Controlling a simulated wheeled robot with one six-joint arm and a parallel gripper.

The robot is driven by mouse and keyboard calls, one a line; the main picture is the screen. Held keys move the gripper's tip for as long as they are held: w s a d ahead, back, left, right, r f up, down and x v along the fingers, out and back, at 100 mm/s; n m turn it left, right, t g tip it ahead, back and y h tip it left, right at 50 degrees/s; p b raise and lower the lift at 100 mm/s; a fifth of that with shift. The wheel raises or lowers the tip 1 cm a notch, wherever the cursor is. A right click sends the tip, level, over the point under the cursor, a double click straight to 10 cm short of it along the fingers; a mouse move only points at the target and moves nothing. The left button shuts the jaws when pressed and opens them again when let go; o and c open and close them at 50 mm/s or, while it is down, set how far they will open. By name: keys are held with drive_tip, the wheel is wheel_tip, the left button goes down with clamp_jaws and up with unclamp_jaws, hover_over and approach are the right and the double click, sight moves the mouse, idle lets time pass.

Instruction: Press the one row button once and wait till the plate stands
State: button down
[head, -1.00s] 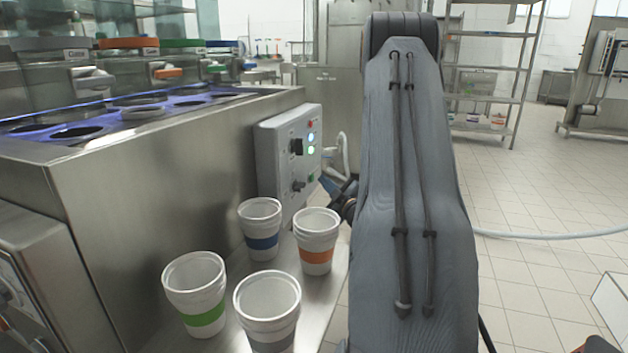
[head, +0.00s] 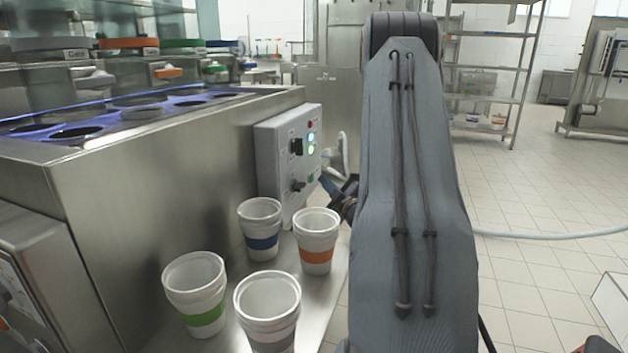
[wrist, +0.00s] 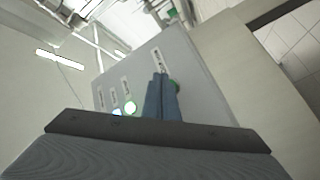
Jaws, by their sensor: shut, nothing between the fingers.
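The grey control box (head: 273,162) is on the end of the steel machine, left of my arm in the head view. A green button (wrist: 175,86) on its face is partly covered by my fingers in the wrist view; its label is too small to read. My gripper (wrist: 160,76) is shut and empty, its tips at or just beside this button. I cannot tell whether they touch it. In the head view my gripper (head: 325,184) is small beside the box's lower right. The blue-lit plate (head: 165,106) with round holes lies on top of the machine.
Several white cups with coloured bands stand on the steel shelf below the box, including a blue-banded (head: 261,243) and an orange-banded one (head: 315,257). Lit lamps (head: 311,150) and dark knobs (head: 297,147) are on the box.

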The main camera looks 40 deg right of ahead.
idle(0.4)
drive_tip(key=shift+w+a, duration=0.25)
drive_tip(key=shift+w, duration=0.15)
